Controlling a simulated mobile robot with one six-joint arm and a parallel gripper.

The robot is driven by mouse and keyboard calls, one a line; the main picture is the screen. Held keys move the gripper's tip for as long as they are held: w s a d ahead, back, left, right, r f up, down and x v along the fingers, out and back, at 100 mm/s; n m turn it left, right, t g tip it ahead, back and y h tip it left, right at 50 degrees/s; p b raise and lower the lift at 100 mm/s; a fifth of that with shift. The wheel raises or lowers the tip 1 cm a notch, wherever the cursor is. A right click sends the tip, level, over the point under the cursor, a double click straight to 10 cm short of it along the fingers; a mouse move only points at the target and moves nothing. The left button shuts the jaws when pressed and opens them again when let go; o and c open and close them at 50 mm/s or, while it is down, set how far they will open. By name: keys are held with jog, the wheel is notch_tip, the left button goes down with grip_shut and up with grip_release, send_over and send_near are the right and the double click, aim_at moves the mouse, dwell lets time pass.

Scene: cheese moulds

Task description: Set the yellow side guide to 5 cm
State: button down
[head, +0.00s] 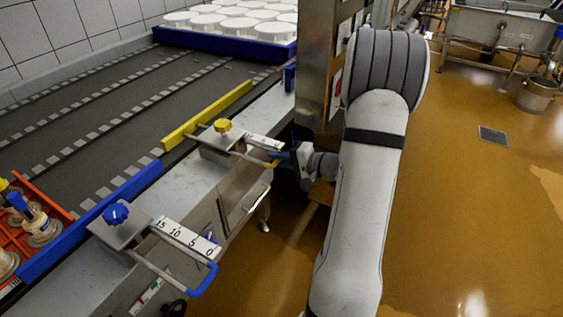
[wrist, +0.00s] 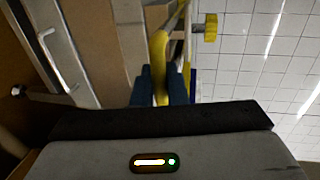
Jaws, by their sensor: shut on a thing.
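The yellow side guide (head: 207,115) is a long yellow bar along the near edge of the conveyor in the head view. Its yellow knob (head: 222,125) sits on a metal bracket, and the knob also shows in the wrist view (wrist: 211,28). A rod runs from the bracket to a yellow handle (head: 262,160). A white scale (head: 264,143) lies beside the rod; its numbers are too small to read. My gripper (head: 283,158) is at the handle. In the wrist view, my blue fingers (wrist: 160,86) are shut on the yellow handle (wrist: 159,52), one finger on each side.
A blue side guide (head: 92,222) with a blue knob (head: 115,214) and a scale marked 15, 10, 5, 0 (head: 185,238) is nearer. A blue tray (head: 230,45) of white moulds stands at the back. A steel cabinet (head: 315,70) rises close behind my arm.

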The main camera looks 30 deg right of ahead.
jog(key=c, duration=1.5)
grip_release()
jog(key=shift+s, duration=0.1)
jog(key=shift+c, duration=0.2)
jog(key=v, duration=0.7)
jog(key=shift+s+d, duration=0.25)
jog(key=shift+s, duration=0.05)
jog(key=shift+r, duration=0.1)
